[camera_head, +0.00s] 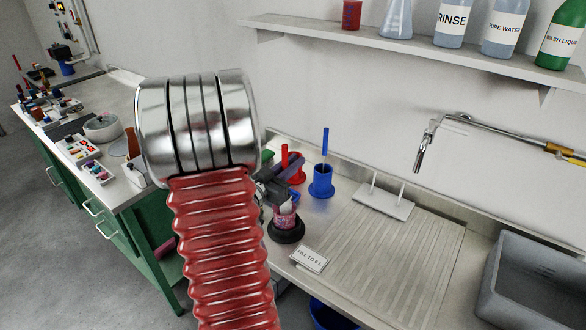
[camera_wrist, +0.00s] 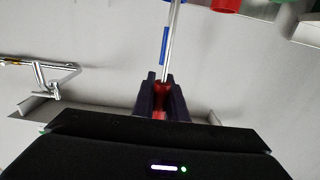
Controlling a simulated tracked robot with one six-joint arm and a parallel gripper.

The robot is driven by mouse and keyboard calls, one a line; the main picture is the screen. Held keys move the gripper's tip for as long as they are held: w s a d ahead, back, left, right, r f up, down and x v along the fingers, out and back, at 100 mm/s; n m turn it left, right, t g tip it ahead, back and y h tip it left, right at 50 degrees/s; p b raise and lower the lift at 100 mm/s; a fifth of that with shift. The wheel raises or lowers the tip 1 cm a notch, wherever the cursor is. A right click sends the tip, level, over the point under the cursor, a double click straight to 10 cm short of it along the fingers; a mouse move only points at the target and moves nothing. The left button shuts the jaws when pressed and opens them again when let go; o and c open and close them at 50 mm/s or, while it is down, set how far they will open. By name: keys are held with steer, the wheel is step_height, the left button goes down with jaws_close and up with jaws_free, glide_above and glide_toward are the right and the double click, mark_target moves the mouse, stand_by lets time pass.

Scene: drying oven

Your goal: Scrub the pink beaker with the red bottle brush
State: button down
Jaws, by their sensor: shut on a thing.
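My gripper (camera_head: 281,189) is shut on the red handle of the red bottle brush (camera_head: 284,152). In the wrist view the fingers (camera_wrist: 160,95) close around that red handle (camera_wrist: 161,89), and a thin metal rod runs from it out of the frame. In the head view the handle stands upright above the fingers, directly over the pink beaker (camera_head: 285,218). The beaker stands upright on a round black base (camera_head: 287,233). The brush's lower end seems to be at or inside the beaker, but the fingers partly hide it. The beaker is not visible in the wrist view.
A red holder (camera_head: 298,168) and a blue holder (camera_head: 321,187) with a blue brush (camera_head: 325,143) stand behind the beaker. A white label block (camera_head: 310,259), a pegged drying rack (camera_head: 385,202), a ribbed drainboard and a grey sink (camera_head: 530,280) lie rightward. A tap (camera_head: 420,155) overhangs.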

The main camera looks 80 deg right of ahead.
step_height(320, 180, up, 8)
stand_by(1.2)
